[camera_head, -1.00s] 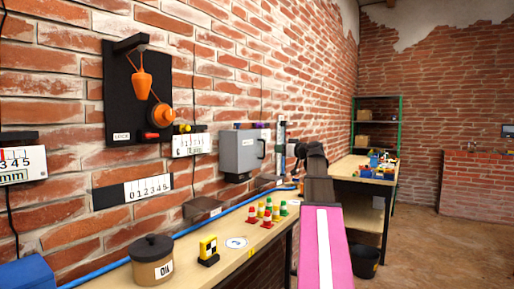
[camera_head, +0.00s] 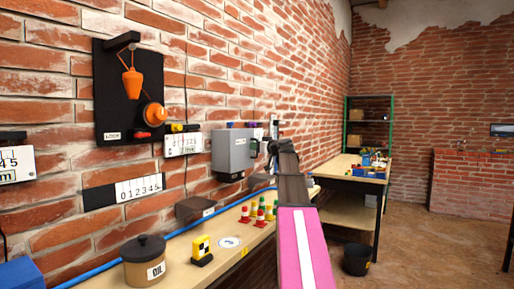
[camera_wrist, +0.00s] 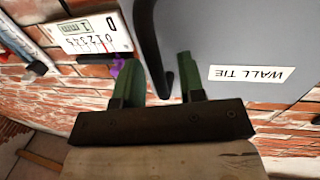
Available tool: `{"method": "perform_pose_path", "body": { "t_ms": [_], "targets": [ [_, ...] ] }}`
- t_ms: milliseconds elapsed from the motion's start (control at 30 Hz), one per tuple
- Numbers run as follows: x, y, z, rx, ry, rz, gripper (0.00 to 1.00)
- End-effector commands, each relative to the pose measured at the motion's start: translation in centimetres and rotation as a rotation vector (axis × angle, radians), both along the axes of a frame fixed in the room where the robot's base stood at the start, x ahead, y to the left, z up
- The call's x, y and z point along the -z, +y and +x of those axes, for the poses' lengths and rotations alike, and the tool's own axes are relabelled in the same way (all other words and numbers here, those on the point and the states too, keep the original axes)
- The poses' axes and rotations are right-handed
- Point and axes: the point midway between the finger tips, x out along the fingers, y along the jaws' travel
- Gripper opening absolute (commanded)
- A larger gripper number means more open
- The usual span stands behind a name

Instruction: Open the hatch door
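The hatch is a grey box (camera_head: 230,152) on the brick wall, and its door looks shut. Its grey face (camera_wrist: 235,35) fills the upper right of the wrist view, with a white label reading "WALL TIE" (camera_wrist: 261,74) upside down. A dark bar handle (camera_wrist: 147,38) runs down from the top of the wrist view, and its lower end lies between my two green fingers. My gripper (camera_wrist: 157,75) is open, with a finger on each side of the handle; I cannot tell whether either touches it. In the head view my gripper (camera_head: 268,148) is at the box's right side, small and partly hidden.
A wooden bench (camera_head: 180,273) below holds an oil pot (camera_head: 143,262), a yellow-black block (camera_head: 202,250) and several small cones (camera_head: 254,212). A black board (camera_head: 128,90) with an orange plumb bob hangs left. A second bench (camera_head: 350,177) stands beyond my arm.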

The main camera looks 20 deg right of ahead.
Motion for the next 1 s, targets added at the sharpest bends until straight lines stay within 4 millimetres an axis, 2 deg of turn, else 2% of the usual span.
{"method": "perform_pose_path", "body": {
  "t_ms": [133,233,267,667,1000],
  "targets": [
    [0.0,0.0,0.0,0.000,0.000,0.000,0.37],
    [0.0,0.0,0.0,0.000,0.000,0.000,0.04],
    [0.0,0.0,0.0,0.000,0.000,0.000,0.00],
    [0.1,-0.2,-0.9,0.043,-0.001,-0.002,0.00],
    [0.1,-0.9,-4.9,0.264,-0.003,-0.002,0.00]
  ]
}}
